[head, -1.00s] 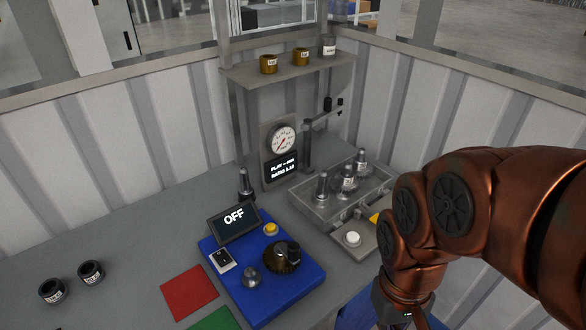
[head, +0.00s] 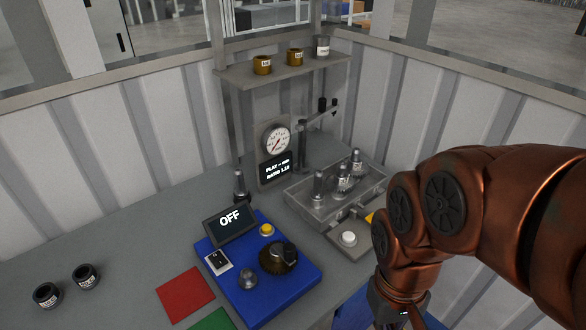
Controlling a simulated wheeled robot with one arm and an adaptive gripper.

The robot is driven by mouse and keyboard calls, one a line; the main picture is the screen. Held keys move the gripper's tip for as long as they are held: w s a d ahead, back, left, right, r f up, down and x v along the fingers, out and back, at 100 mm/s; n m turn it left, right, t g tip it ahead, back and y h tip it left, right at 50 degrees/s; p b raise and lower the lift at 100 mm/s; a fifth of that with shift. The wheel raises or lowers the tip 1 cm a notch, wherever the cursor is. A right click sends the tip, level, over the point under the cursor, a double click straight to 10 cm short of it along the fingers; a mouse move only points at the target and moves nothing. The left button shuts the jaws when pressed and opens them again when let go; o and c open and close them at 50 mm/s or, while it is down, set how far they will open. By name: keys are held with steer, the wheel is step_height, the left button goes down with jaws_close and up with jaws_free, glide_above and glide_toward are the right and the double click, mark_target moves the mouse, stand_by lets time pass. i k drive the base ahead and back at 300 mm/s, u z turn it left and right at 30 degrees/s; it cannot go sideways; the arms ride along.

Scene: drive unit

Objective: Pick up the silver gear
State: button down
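A silver-grey, cup-shaped part (head: 321,47) with a pale label stands at the right end of the shelf in the head view. It looks like the silver gear, though teeth are too small to make out. Two brass-coloured parts, one at the left (head: 262,66) and one in the middle (head: 295,56), stand beside it. My copper arm comes in from the right and bends downward. My gripper (head: 400,314) is at the bottom edge, low and far from the shelf. Its fingers are mostly cut off, so its opening is hidden.
A blue drive unit (head: 300,285) with an "OFF" screen (head: 230,222) stands on the grey bench. A clear-walled tray (head: 300,197) holds several metal posts. Two dark parts (head: 46,295) (head: 86,277) stand at left. A red mat (head: 185,294) lies flat. A gauge (head: 277,140) stands behind.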

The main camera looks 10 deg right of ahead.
mark_target(360, 170)
steer(key=u, duration=2.45)
steer(key=k, duration=1.1)
steer(key=z, duration=1.25)
steer(key=i, duration=1)
steer(key=u, duration=0.05)
